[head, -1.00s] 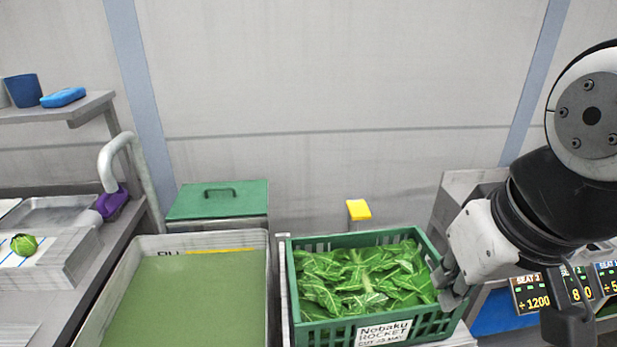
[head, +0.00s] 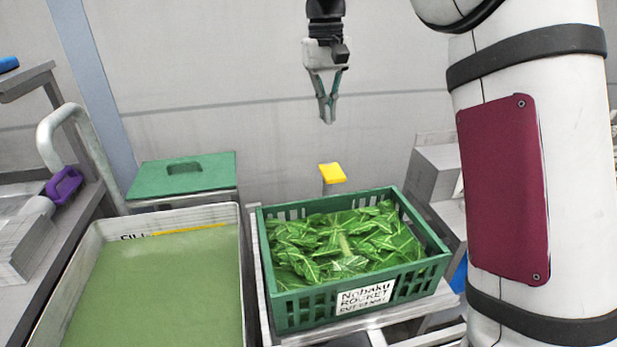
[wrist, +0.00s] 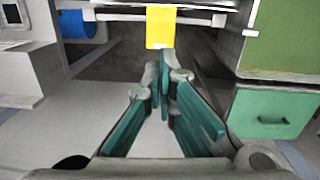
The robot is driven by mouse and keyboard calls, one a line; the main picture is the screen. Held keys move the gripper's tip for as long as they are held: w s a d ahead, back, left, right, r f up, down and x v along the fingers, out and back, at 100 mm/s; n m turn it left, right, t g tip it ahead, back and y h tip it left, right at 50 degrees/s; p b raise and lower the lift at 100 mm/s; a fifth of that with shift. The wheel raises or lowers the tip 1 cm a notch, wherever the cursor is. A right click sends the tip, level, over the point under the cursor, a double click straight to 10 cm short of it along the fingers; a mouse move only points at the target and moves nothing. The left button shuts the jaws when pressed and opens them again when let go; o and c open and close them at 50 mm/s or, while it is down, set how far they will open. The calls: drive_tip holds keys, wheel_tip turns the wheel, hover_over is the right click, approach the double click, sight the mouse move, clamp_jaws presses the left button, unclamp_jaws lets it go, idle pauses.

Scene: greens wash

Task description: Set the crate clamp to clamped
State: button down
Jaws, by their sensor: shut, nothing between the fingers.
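The crate clamp shows as a yellow-topped lever (head: 332,173) on a grey post behind the green crate (head: 420,268). The yellow part also shows in the wrist view (wrist: 160,27), at the top middle just beyond my fingertips. The crate holds leafy greens and carries a white label. My gripper (head: 327,118) hangs above and behind the crate, pointing down over the yellow lever, with a gap between them in the head view. Its fingertips meet with nothing between them, as the wrist view shows (wrist: 166,62). I cannot tell the clamp's set position.
A wash tank of green water (head: 160,290) stands left of the crate. A green lidded box (head: 182,178) stands behind the tank. A curved grey pipe (head: 75,125) and a purple handle (head: 64,185) are at the left. The wall is close behind the clamp.

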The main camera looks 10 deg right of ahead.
drive_tip(key=w+d+f+g+b, duration=0.1)
drive_tip(key=w+f+g, duration=0.1)
drive_tip(key=w+f, duration=0.8)
wheel_tip(320, 180, down, 4)
drive_tip(key=shift+w+r+b, duration=0.1)
drive_tip(key=shift+w+b, duration=0.15)
drive_tip(key=shift+b, duration=0.05)
drive_tip(key=shift+s+f+p, duration=0.7)
drive_tip(key=shift+s+f, duration=0.4)
drive_tip(key=shift+f, duration=0.5)
drive_tip(key=shift+s+f+p, duration=0.7)
drive_tip(key=shift+s+f, duration=0.35)
drive_tip(key=shift+f, duration=0.6)
drive_tip(key=shift+s+f+p, duration=0.7)
drive_tip(key=shift+s+f, duration=0.4)
drive_tip(key=shift+f, duration=0.5)
